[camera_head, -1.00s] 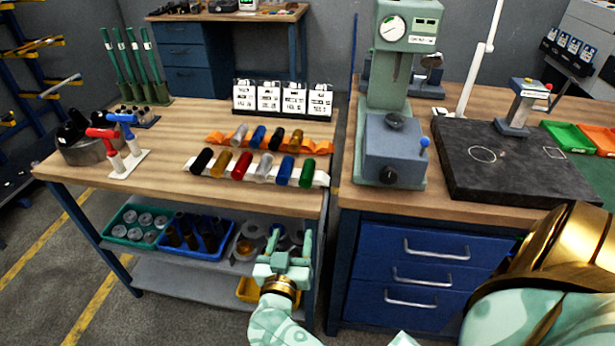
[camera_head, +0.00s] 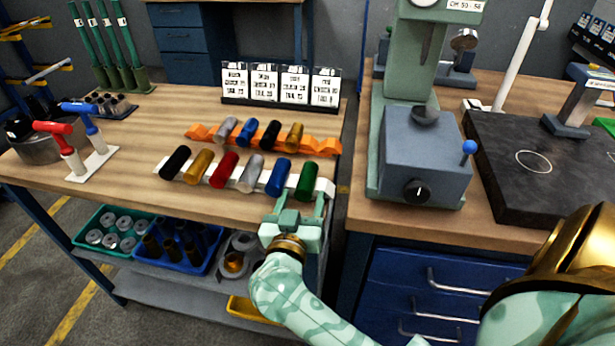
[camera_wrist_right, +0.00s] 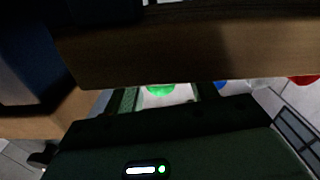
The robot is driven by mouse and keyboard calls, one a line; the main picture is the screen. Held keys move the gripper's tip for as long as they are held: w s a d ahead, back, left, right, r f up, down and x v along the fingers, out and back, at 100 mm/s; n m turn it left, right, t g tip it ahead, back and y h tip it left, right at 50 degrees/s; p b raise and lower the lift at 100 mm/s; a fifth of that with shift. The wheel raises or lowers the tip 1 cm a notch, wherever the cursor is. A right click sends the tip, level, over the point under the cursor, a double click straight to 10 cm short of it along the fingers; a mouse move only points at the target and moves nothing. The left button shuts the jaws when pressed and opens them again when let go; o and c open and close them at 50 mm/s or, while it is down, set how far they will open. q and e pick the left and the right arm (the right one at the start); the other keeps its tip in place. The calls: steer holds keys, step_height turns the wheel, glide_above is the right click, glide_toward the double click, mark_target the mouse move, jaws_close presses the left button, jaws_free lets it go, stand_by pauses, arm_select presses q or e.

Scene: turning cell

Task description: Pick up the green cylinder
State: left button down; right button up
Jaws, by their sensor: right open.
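The green cylinder (camera_head: 307,181) lies at the right end of the front row on a white notched rack (camera_head: 325,187), near the table's front edge. Its end shows as a green patch (camera_wrist_right: 160,91) between my fingers in the right wrist view. My right gripper (camera_head: 299,208) is open and empty, just in front of the cylinder and apart from it, fingers pointing towards the rack. The table edge (camera_wrist_right: 180,50) fills much of the wrist view and hides most of the row. My left gripper is not in view.
A blue cylinder (camera_head: 278,177) lies just left of the green one, with several others further left. An orange rack (camera_head: 322,146) with more cylinders lies behind. A press (camera_head: 420,150) stands on the right-hand bench (camera_head: 360,215), across a gap.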

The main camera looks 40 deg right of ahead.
steer(key=shift+s+a+r, duration=0.1)
steer(key=shift+s+r, duration=0.05)
steer(key=shift+r, duration=0.1)
steer(key=shift+c, duration=1)
steer(key=c, duration=1)
jaws_close()
steer(key=shift+r, duration=0.1)
